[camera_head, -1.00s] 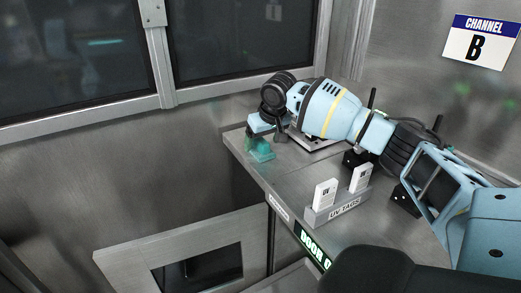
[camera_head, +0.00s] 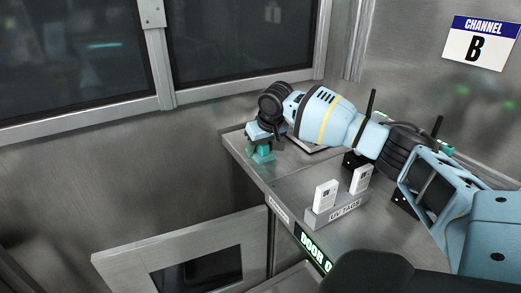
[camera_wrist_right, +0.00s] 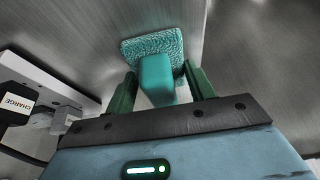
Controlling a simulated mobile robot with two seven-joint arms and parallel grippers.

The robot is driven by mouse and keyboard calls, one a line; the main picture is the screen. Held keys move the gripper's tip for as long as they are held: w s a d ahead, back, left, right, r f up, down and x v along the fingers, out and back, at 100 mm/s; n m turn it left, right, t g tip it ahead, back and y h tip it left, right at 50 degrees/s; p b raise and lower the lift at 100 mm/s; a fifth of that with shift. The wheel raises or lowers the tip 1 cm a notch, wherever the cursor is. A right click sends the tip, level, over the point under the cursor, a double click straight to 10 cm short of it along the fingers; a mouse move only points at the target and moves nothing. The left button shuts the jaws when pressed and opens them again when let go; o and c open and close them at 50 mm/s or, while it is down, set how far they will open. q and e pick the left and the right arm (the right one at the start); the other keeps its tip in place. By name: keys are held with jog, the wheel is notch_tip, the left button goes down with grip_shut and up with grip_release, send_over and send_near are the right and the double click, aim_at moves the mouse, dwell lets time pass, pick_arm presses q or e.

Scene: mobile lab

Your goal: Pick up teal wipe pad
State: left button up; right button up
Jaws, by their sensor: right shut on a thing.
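The teal wipe pad (camera_head: 262,156) is at the far left corner of the metal shelf, partly hidden by my right gripper (camera_head: 264,144). In the right wrist view, the wipe pad (camera_wrist_right: 157,76) has a textured square base and a smooth block handle. The green fingers of my right gripper (camera_wrist_right: 161,84) are on either side of the handle, shut on it. I cannot tell whether the pad still touches the shelf. My left gripper is not in view.
A "UV TAGS" holder (camera_head: 336,214) with two white tags stands on the shelf (camera_head: 290,185). A window wall (camera_head: 90,110) stands behind. Open space lies left of the shelf.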

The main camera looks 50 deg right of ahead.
jog(key=shift+r, duration=0.15)
jog(key=shift+r, duration=0.6)
notch_tip(320, 180, up, 2)
jog(key=shift+a+r+p, duration=0.1)
jog(key=shift+r+p, duration=0.15)
jog(key=shift+p, duration=0.15)
jog(key=s+a, duration=0.3)
jog(key=a, duration=0.4)
jog(key=s+a+r+p, duration=0.1)
jog(key=s+a, duration=0.3)
jog(key=a, duration=0.3)
jog(key=shift+a, duration=0.1)
